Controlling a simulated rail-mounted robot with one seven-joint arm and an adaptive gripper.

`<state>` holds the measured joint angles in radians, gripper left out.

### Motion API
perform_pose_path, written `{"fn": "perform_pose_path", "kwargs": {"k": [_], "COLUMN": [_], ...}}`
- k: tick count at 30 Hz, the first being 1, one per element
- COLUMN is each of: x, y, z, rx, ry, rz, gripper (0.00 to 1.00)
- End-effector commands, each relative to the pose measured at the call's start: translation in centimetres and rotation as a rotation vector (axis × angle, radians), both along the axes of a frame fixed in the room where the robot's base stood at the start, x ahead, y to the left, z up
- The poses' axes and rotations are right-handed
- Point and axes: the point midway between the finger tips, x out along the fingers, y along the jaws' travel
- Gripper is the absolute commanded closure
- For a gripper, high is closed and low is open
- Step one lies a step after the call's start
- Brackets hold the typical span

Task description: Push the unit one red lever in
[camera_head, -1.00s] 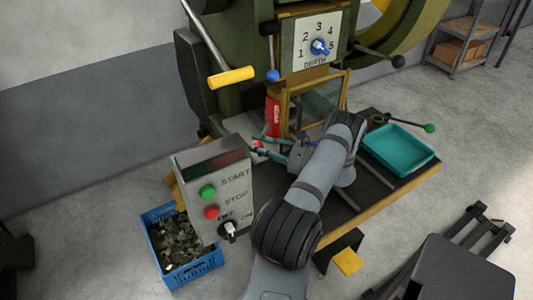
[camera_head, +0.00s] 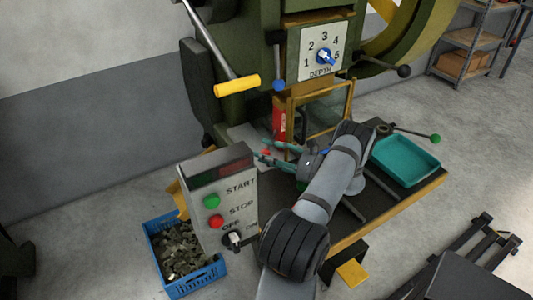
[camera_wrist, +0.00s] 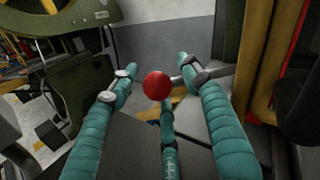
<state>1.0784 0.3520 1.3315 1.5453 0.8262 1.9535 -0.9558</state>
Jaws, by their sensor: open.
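A metal stem runs from the knob to the right, behind the right finger. I cannot tell whether a finger touches the knob. In the head view the red knob (camera_head: 265,152) is a small spot by the tips of my gripper (camera_head: 268,150), low in front of the green press (camera_head: 235,60). The gripper is open, with a clear gap between the fingers. My arm hides part of the bench there.
A control box (camera_head: 220,195) with green and red buttons stands left of my arm. A blue crate (camera_head: 185,285) of scrap is below it. A yellow-framed guard (camera_head: 290,115) rises behind my gripper. A teal tray (camera_head: 432,166) lies on the bench to the right.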

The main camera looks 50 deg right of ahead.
Motion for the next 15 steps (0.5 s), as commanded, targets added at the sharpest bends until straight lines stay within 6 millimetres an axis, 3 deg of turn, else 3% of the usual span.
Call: {"fn": "perform_pose_path", "kwargs": {"k": [5,15], "x": [-1.0,-7.7], "y": [-0.3,-2.1], "z": [0.0,0.0], "rx": [0.000,0.000], "ry": [0.000,-0.001], "rz": [-0.001,-0.004], "gripper": [0.53,0.53]}}
